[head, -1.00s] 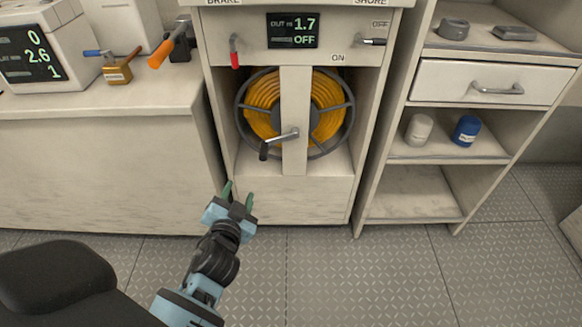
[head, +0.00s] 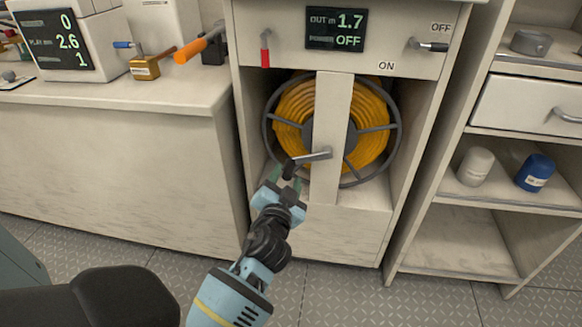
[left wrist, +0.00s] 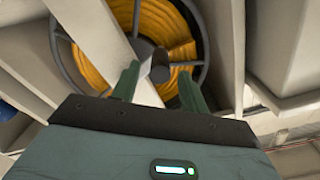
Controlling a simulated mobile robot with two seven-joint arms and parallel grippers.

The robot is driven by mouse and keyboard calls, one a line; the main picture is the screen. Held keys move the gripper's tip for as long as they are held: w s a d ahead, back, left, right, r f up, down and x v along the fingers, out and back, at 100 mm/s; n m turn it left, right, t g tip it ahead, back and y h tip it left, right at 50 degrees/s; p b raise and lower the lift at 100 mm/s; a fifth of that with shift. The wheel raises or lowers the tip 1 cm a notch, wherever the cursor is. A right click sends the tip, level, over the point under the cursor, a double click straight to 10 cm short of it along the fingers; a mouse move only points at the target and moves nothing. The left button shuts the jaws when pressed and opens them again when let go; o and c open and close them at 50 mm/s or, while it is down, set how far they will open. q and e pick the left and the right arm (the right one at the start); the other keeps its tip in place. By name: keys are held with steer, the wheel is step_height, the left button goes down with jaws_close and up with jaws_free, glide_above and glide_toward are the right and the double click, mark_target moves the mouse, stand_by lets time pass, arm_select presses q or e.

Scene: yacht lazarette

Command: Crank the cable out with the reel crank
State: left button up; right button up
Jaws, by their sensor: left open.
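The cable reel (head: 377,128), wound with orange-yellow cable (head: 295,110), sits in a cabinet bay behind a pale upright post (head: 331,105). The reel crank (head: 315,156) sticks out at the post, its dark handle (head: 289,168) pointing left and down. My left gripper (head: 286,180) is open, its green fingertips close around or just in front of the handle; contact cannot be told. In the left wrist view my left gripper (left wrist: 160,86) shows its fingers spread, with the dark handle (left wrist: 160,66) between them. My right gripper is not in view.
Above the reel, a display (head: 335,29) reads 1.7 and OFF. A red-tipped lever (head: 265,48) hangs left of it, and a black-tipped switch (head: 429,45) is at right. A counter (head: 120,105) stands left, shelves (head: 450,225) right.

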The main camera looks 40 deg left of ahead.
mark_target(290, 167)
arm_select(q)
steer(key=shift+b+x, duration=0.35)
steer(key=shift+x, duration=2.25)
steer(key=shift+c, duration=0.4)
